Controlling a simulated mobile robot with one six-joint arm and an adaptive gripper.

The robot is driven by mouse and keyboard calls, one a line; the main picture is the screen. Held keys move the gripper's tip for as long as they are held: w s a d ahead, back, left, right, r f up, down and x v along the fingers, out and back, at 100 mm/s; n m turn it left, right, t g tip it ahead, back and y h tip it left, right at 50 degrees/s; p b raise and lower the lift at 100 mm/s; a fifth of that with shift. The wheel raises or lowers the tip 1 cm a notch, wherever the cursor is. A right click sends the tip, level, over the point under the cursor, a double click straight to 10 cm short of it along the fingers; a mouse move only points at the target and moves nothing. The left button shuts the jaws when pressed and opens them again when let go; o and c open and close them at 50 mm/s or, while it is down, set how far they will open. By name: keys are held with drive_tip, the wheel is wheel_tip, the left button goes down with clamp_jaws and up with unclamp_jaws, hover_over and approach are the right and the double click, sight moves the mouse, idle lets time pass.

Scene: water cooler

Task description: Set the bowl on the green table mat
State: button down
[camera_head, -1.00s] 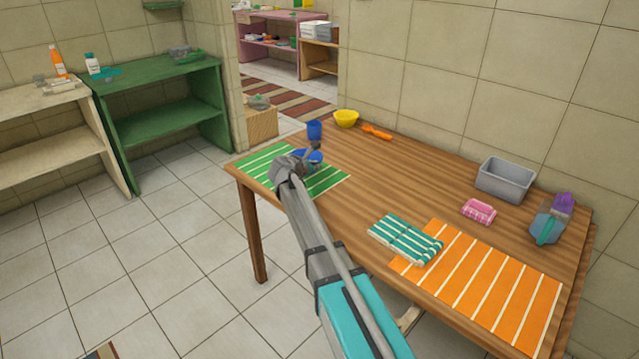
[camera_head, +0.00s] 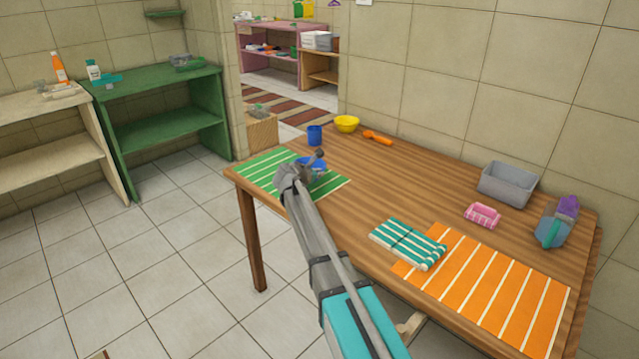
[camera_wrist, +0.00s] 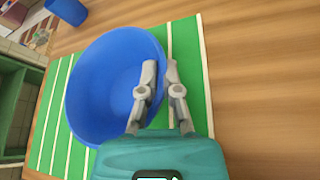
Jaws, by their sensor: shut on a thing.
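The blue bowl (camera_head: 307,162) is at the green striped table mat (camera_head: 262,168), on the left end of the wooden table. In the wrist view the blue bowl (camera_wrist: 112,88) is over the mat (camera_wrist: 191,62), its open side facing the camera. My gripper (camera_wrist: 160,70) is shut on the bowl's right rim, one finger inside and one outside. In the head view my gripper (camera_head: 317,158) and wrist hide part of the bowl. I cannot tell whether the bowl's base touches the mat.
A folded striped cloth (camera_head: 407,243), an orange mat (camera_head: 490,290), a pink item (camera_head: 482,215) and a grey bin (camera_head: 508,183) are to the right. The table's middle is clear.

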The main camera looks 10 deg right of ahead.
drive_tip(key=shift+f+b, duration=1.2)
drive_tip(key=shift+f, duration=0.3)
drive_tip(key=shift+f, duration=0.1)
drive_tip(key=c, duration=0.8)
unclamp_jaws()
drive_tip(key=shift+r, duration=0.2)
drive_tip(key=p+v, duration=0.4)
drive_tip(key=v, duration=0.6)
drive_tip(key=shift+s+a+r, duration=0.1)
drive_tip(key=shift+s+a, duration=0.05)
drive_tip(key=shift+s, duration=0.15)
drive_tip(key=shift+s+a+r+p, duration=0.2)
drive_tip(key=shift+s+a+p, duration=0.15)
drive_tip(key=shift+s+a, duration=0.15)
